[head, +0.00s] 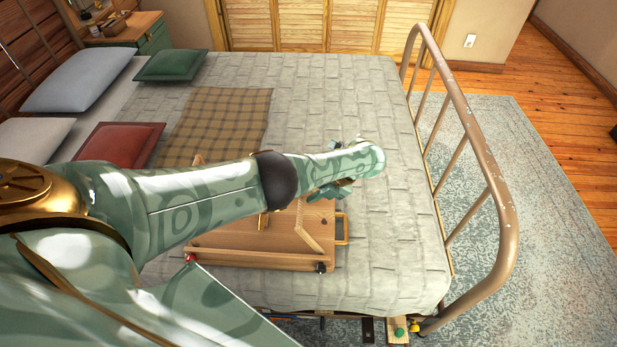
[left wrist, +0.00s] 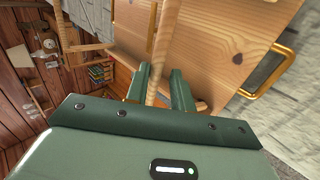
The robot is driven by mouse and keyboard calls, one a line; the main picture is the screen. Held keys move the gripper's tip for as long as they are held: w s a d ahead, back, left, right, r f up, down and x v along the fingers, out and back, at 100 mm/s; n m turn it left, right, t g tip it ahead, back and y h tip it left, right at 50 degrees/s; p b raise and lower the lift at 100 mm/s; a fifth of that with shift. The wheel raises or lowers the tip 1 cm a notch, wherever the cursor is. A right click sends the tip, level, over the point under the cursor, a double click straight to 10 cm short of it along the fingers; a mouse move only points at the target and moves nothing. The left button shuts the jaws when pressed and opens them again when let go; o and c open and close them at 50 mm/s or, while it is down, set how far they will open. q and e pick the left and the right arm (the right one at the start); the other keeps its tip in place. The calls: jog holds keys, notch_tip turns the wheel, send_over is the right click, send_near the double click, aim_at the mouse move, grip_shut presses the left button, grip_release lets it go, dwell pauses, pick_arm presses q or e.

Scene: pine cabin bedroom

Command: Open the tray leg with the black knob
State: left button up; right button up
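The wooden tray (head: 262,240) lies underside up on the bed. The black knob (head: 320,267) is at its near right corner, and a red knob (head: 190,258) is at its near left corner. A wooden leg (head: 308,232) at the tray's right end stands tilted up from the board. My left gripper (head: 328,190) is over the tray's right end; its arm hides part of the tray. In the left wrist view the leg's bar (left wrist: 163,50) runs between the fingers of my left gripper (left wrist: 160,80), which look closed on it. My right gripper is out of view.
A brass handle (head: 342,229) is on the tray's right end. A metal bed rail (head: 480,160) stands at the right. A plaid blanket (head: 222,120), a red pillow (head: 118,144) and a green pillow (head: 170,65) lie left and behind. The bed right of the tray is clear.

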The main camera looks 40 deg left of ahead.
pick_arm(q)
jog(key=shift+w+a+r, duration=0.1)
jog(key=shift+r, duration=0.05)
jog(key=v, duration=1.6)
jog(key=shift+b, duration=0.45)
jog(key=shift+w, duration=0.1)
